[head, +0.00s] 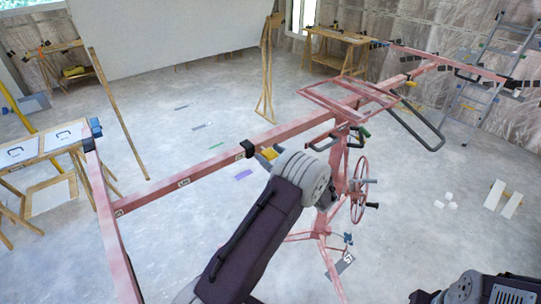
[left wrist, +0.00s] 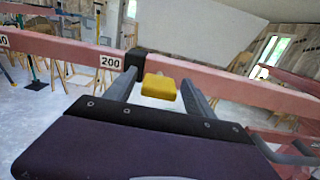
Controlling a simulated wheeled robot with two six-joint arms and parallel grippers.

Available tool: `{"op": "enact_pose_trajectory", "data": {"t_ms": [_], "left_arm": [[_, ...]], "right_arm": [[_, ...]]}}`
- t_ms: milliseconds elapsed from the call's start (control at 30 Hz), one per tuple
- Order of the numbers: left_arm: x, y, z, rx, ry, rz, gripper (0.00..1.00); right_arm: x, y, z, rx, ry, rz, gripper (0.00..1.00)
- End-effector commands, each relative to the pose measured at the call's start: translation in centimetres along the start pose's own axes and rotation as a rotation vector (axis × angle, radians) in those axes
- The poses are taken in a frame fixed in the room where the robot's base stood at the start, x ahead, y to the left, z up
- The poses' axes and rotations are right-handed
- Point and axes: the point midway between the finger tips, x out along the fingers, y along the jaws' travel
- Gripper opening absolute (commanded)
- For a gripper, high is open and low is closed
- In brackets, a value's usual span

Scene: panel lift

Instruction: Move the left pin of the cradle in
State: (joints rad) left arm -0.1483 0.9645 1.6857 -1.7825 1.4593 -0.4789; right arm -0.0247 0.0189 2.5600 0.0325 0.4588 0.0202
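The pink cradle beam (head: 210,165) of the panel lift runs diagonally across the head view. The left pin (head: 270,153) has a yellow head beside a black sleeve (head: 249,148) on the beam. In the left wrist view the yellow pin head (left wrist: 158,87) sits between the two grey fingers of my left gripper (left wrist: 163,78). The fingers are apart, with a visible gap on the pin's left side, so the gripper is open around it. The sleeve (left wrist: 135,58) is close behind the left finger. My right gripper is out of view.
A number plate reading 200 (left wrist: 110,62) is on the beam. The lift's handwheel (head: 359,190) and mast (head: 323,215) stand right of my left arm. A white panel (head: 165,30) leans at the back. Trestles stand at left; a ladder (head: 490,80) stands at right.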

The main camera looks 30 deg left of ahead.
Motion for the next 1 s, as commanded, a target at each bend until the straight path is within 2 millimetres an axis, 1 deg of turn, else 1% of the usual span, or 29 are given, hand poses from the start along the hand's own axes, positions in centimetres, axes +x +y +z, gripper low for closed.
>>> {"op": "enact_pose_trajectory", "data": {"t_ms": [167, 267, 400, 500, 600, 733, 1000], "left_arm": [[-0.4, -0.1, -0.2, 0.000, 0.000, -0.002, 0.63], [-1.9, -0.2, -0.6, -0.002, 0.000, -0.005, 0.63], [-5.2, -0.2, -0.7, -0.002, 0.001, -0.006, 0.63], [-7.2, -0.2, -0.6, -0.002, 0.000, -0.005, 0.63], [-8.5, -0.1, -0.3, -0.001, -0.001, -0.003, 0.63], [-9.1, 0.0, -0.1, 0.000, 0.001, 0.000, 0.63], [-9.1, 0.0, 0.0, 0.001, 0.000, 0.000, 0.63]], "right_arm": [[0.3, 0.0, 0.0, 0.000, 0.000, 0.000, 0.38], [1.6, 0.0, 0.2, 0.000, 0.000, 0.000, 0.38], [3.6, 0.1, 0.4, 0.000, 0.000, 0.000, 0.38], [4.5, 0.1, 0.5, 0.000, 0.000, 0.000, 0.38], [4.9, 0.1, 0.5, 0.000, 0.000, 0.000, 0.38], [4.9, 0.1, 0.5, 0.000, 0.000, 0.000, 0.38], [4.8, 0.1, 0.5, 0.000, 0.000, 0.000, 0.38]]}}
